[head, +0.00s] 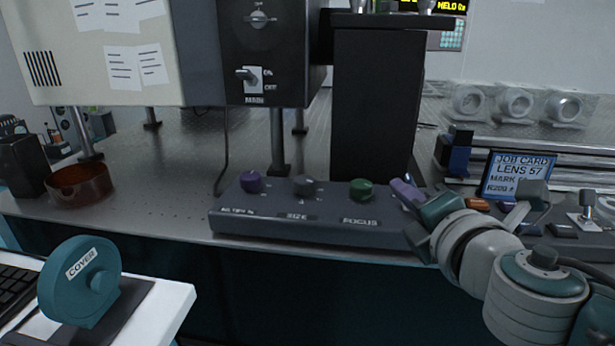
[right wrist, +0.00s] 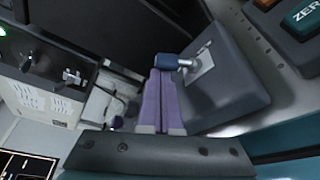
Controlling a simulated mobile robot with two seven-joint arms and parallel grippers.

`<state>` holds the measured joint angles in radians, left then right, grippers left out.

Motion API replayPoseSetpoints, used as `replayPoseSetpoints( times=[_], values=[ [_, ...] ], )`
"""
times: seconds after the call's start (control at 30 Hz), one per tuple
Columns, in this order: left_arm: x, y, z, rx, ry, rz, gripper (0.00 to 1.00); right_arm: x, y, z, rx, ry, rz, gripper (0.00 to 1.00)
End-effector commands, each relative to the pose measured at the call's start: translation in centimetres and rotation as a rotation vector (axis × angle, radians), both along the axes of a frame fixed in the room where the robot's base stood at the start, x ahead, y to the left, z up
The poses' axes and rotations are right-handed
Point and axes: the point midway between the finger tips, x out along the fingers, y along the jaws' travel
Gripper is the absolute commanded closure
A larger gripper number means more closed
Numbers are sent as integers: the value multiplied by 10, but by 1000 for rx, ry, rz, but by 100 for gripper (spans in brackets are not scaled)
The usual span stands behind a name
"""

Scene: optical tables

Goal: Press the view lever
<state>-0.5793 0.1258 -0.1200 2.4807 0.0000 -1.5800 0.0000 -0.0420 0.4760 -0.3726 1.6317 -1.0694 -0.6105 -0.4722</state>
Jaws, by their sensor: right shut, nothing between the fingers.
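The view lever (right wrist: 168,62) shows in the right wrist view as a dark blue cap on a short silver stem. The stem comes out of a white plate on the grey control box (right wrist: 228,85). My right gripper (right wrist: 160,80) has its purple fingers shut with nothing between them. Their tips are right at the blue cap; I cannot tell whether they touch it. In the head view my right gripper (head: 403,188) is at the right end of the control box (head: 265,222), and I cannot make out the lever there. My left gripper is not in view.
A job card display (head: 515,175) and small parts lie to the right. A teal COVER disc (head: 80,282) is front left.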

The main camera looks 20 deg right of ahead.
Motion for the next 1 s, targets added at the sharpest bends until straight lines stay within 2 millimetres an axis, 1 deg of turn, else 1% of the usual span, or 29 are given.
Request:
replayPoseSetpoints(
  times=[0.1,0.47,1.0],
  values=[
    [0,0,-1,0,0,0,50,4,-1,-1,1,0,0,100],
    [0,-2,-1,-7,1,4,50,4,-1,-1,4,-1,-1,100],
    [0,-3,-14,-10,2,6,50,3,-2,0,81,-47,-1,100]
  ],
)
